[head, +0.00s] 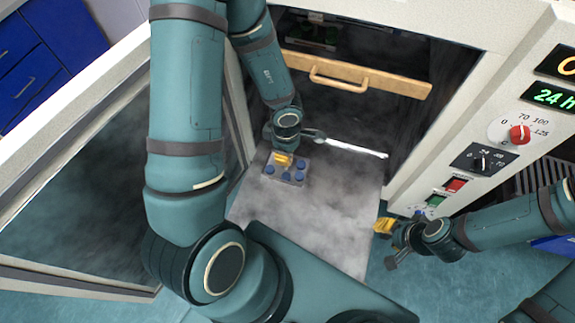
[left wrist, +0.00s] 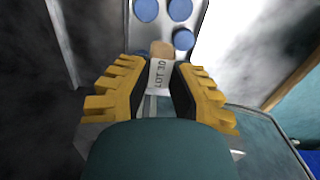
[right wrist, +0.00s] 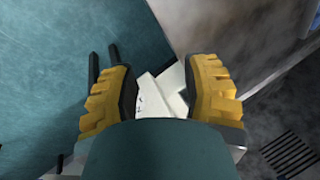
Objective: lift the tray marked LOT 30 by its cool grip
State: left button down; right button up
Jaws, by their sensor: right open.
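The tray marked LOT 30 (head: 300,183) is a small grey tray with several blue round pieces, on the pale smoky surface in front of the opening. In the left wrist view its LOT 30 label (left wrist: 160,74) and a tan grip end (left wrist: 162,48) show between my left fingers. My left gripper (head: 283,158) is at the tray's back edge, its fingers close on both sides of the labelled grip. It looks shut on it; the contact itself is partly hidden. My right gripper (head: 385,226) is open and empty, right of the pale surface.
A tan bar with a wooden handle (head: 329,80) crosses the opening behind. An open glass door (head: 75,190) stands at left. The control panel with a red knob (head: 519,134) is at right. Haze blurs the surface.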

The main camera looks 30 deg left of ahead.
pick_arm(q)
notch_tip(320, 180, up, 3)
jog(key=p, duration=0.4)
dwell(0.4)
